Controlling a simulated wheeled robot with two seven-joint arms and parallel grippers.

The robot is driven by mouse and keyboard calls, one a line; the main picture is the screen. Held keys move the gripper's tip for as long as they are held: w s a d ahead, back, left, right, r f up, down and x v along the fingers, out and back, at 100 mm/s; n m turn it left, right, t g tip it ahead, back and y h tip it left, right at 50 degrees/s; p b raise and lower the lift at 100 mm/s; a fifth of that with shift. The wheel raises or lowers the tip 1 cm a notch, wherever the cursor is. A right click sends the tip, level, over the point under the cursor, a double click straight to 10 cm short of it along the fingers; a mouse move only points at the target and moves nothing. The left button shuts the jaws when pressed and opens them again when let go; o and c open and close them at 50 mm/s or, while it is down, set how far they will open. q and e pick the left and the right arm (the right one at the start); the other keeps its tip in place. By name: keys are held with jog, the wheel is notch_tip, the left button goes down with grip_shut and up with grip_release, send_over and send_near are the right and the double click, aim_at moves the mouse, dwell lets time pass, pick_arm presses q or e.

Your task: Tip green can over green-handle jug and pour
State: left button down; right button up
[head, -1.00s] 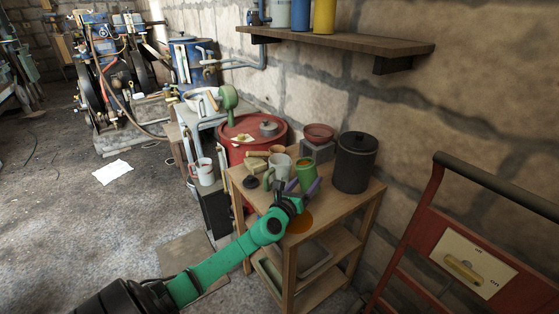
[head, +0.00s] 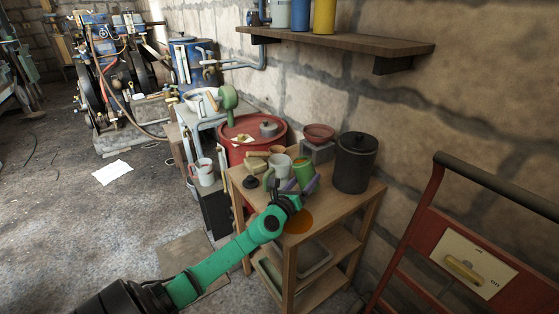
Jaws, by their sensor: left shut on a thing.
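The green can (head: 304,170) is between the fingers of my left gripper (head: 297,185), above the wooden stand's top. The can leans to the left, its upper end toward the jug. The jug (head: 280,166) is pale with a green handle (head: 268,180) on its near left side and stands upright on the stand, just left of the can. My left gripper is shut on the can and hides its lower part. I cannot see any stream of liquid. My right gripper is not in view.
The wooden stand (head: 348,198) also holds a black lidded pot (head: 355,162), a red bowl (head: 319,132) on a grey block, and a small dark object (head: 250,182). A red drum (head: 240,150) stands behind left. An orange-brown round patch (head: 299,222) lies at the stand's front.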

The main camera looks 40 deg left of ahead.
aim_at(299, 171)
pick_arm(q)
jog(key=shift+a+r+n, duration=0.2)
jog(key=shift+r+n, duration=0.05)
jog(key=shift+n, duration=0.25)
jog(key=shift+n, duration=0.9)
jog(key=shift+s+a+r+p, duration=0.1)
jog(key=shift+a+r+p, duration=0.15)
jog(key=shift+r+p, duration=0.65)
jog(key=shift+a+r+p, duration=0.25)
jog(key=shift+r+p, duration=0.45)
jog(key=shift+r, duration=0.4)
jog(key=shift+f, duration=0.1)
jog(key=shift+f+n+b, duration=0.25)
jog(key=shift+n+b, duration=0.2)
jog(key=shift+n, duration=0.45)
jog(key=shift+d+r+n+p, duration=0.15)
jog(key=shift+r+n+p, duration=0.6)
jog(key=shift+n, duration=0.45)
jog(key=shift+d+r+n+p, duration=0.1)
jog(key=shift+r+n+p, duration=0.6)
jog(key=shift+n, duration=0.5)
dwell(1.2)
